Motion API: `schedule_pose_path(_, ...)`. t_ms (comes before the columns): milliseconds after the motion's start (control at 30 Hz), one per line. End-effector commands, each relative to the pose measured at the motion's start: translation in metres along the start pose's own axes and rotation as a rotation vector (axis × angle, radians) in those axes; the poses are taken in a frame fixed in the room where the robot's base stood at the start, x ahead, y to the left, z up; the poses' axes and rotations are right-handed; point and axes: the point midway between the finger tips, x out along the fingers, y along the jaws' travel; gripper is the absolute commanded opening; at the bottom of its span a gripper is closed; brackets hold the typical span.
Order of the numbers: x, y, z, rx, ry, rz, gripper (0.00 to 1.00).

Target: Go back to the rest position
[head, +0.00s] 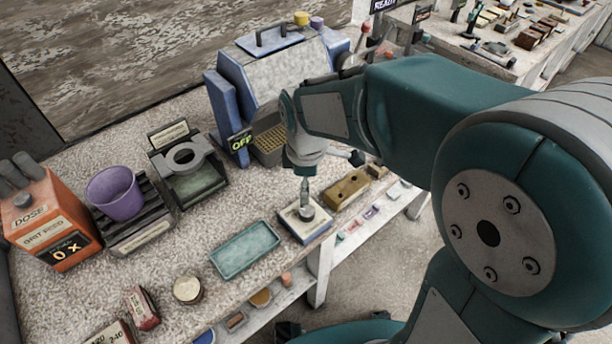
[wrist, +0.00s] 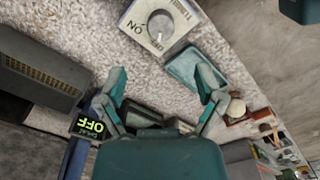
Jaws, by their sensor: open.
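My gripper (head: 304,158) hangs over the right part of the speckled bench in the head view, in front of the blue-grey cabinet (head: 285,75). Its fingers are hard to make out there. In the wrist view my gripper (wrist: 162,86) is open, with its two fingers wide apart and nothing between them. A small square plate with a knob (head: 304,222) sits on the bench below it; the plate, marked ON, also shows in the wrist view (wrist: 137,27). My arm reaches in from the right and hides part of the bench.
The cabinet's sign (head: 240,142) reads OFF. A teal tray (head: 245,250) lies left of the knob plate. A purple cup (head: 115,194), an orange grit-feed box (head: 52,222) and a ring stand (head: 186,165) stand at left.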

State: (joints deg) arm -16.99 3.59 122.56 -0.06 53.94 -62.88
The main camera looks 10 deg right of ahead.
Motion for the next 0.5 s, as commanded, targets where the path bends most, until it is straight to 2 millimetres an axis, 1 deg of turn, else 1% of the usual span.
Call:
schedule_pose_path(33, -0.008, 0.001, 0.000, 0.000, 0.001, 0.002, 0.86)
schedule_pose_path(100, -0.015, 0.000, 0.000, 0.000, 0.001, 0.002, 0.86)
schedule_pose_path(200, -0.021, 0.000, 0.000, 0.000, 0.000, 0.000, 0.86)
schedule_pose_path(500, -0.022, 0.000, 0.000, 0.000, -0.001, -0.001, 0.86)
